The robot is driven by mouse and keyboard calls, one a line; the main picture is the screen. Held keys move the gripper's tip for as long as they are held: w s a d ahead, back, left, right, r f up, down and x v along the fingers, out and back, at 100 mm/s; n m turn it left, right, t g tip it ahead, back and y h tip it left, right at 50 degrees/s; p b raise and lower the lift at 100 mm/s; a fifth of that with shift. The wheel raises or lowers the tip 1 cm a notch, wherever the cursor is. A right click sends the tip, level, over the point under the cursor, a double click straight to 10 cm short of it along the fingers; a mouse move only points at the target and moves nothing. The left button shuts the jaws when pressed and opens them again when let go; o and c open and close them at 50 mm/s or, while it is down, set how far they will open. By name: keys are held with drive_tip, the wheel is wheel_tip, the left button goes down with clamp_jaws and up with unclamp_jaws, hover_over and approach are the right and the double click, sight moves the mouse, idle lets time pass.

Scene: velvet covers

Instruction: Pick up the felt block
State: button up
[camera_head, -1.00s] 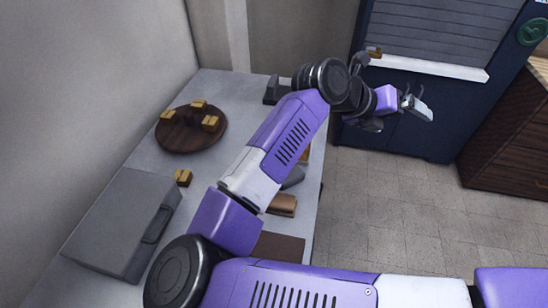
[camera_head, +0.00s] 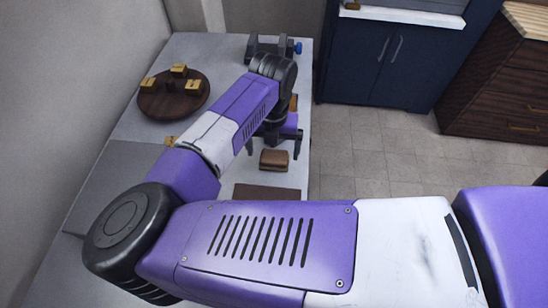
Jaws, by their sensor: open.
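A small brown block (camera_head: 274,160) with a lighter top and a darker side lies on the grey table (camera_head: 225,60) near its right edge. It looks like the felt block, but I cannot be sure of its material. My gripper (camera_head: 273,151) points down at the table, open, with one dark finger on each side of the picture space just behind the block. It appears empty. I cannot tell whether the fingertips touch the table or how high they are. My arm hides part of the table behind and left of the gripper.
A round dark wooden board (camera_head: 174,102) with small yellow blocks (camera_head: 179,70) stands at the back left. A grey case (camera_head: 115,180) is partly behind my arm. A dark brown flat piece (camera_head: 266,191) lies in front of the block. A grey device (camera_head: 270,48) stands at the far end.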

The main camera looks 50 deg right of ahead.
sight(274, 156)
drive_tip(key=f, duration=0.4)
drive_tip(key=shift+d+p, duration=0.25)
drive_tip(key=shift+p, duration=0.05)
drive_tip(key=c, duration=1.4)
drive_tip(key=shift+r, duration=0.1)
wheel_tip(274, 156, up, 20)
drive_tip(key=b, duration=0.2)
drive_tip(key=o, duration=0.8)
drive_tip(key=c, duration=0.6)
